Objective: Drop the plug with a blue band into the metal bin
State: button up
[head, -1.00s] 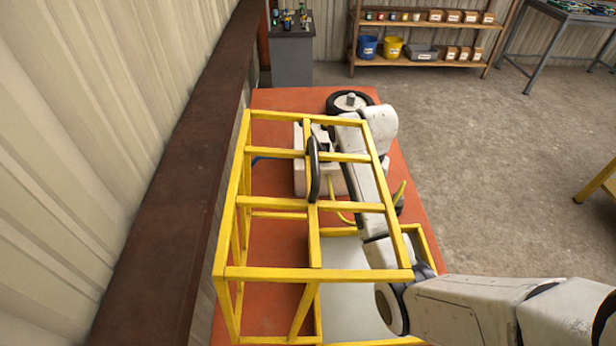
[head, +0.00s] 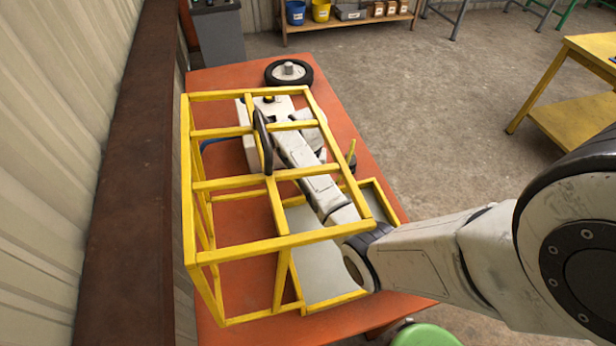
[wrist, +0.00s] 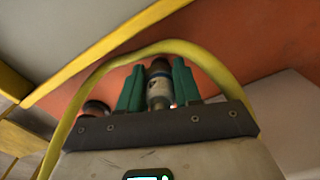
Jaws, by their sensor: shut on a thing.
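My gripper (wrist: 160,66) shows in the wrist view with green fingers shut on a small plug (wrist: 159,90). The plug stands between the fingers, with a pale body and a darker, bluish band near its top. In the head view my arm reaches into the yellow frame, and the gripper end and plug cannot be made out there. A small grey bin (head: 350,12) stands on the far shelf in the head view; I cannot tell whether it is the metal bin.
The yellow tube frame (head: 240,245) stands on a red-orange surface (head: 345,115) with a black wheel (head: 289,72) at its far end. A yellow hose (wrist: 82,92) arches around my gripper. A yellow table (head: 590,45) is at the right and a green stool (head: 425,336) at the bottom. Open floor lies between.

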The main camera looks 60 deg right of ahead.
jog(key=shift+f, duration=0.2)
jog(key=shift+f, duration=0.15)
jog(key=o, duration=1.1)
